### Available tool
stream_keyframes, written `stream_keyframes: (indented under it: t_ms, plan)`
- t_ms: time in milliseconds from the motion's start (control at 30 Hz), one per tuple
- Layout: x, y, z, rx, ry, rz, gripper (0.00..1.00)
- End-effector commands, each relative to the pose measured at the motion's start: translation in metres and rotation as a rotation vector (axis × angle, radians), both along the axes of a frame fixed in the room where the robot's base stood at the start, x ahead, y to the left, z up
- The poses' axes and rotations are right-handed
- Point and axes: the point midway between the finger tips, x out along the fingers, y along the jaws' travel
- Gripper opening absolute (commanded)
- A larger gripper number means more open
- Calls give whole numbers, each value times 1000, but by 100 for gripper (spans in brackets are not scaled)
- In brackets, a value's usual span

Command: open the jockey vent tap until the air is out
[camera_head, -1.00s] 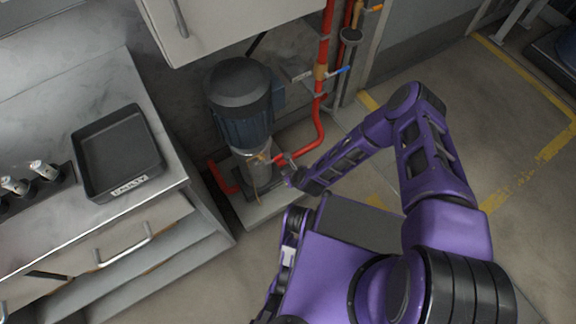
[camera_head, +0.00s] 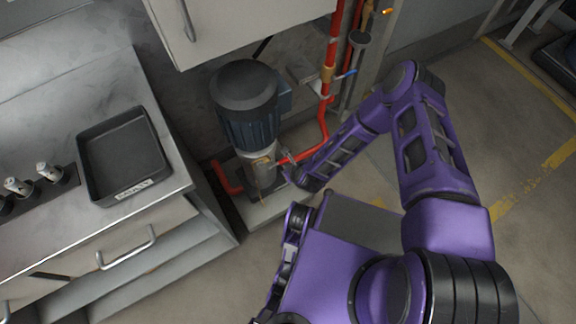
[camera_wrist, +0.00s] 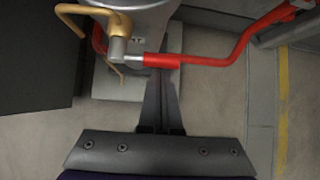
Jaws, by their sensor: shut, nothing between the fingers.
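The jockey pump has a dark blue-grey motor (camera_head: 246,105) on a silver body (camera_head: 262,162), standing on a pale plinth. In the wrist view the silver body (camera_wrist: 150,18) is at the top, with a curved brass tube (camera_wrist: 118,20) and a small grey fitting (camera_wrist: 118,47) at its front. These look like the vent tap, but its handle position and any air or water are unclear.
A counter at left holds a dark tray (camera_head: 124,155) and several silver-topped items (camera_head: 20,186). A wall cabinet (camera_head: 235,25) overhangs the pump. Open floor with yellow lines (camera_head: 510,195) lies further right.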

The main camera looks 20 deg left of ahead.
Motion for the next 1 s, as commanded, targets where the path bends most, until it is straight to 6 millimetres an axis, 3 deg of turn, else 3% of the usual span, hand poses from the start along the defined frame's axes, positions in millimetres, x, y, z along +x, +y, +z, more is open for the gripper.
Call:
stream_keyframes:
  t_ms: [1000]
  plan:
    - [3,0,9,-127,-159,-2,0]
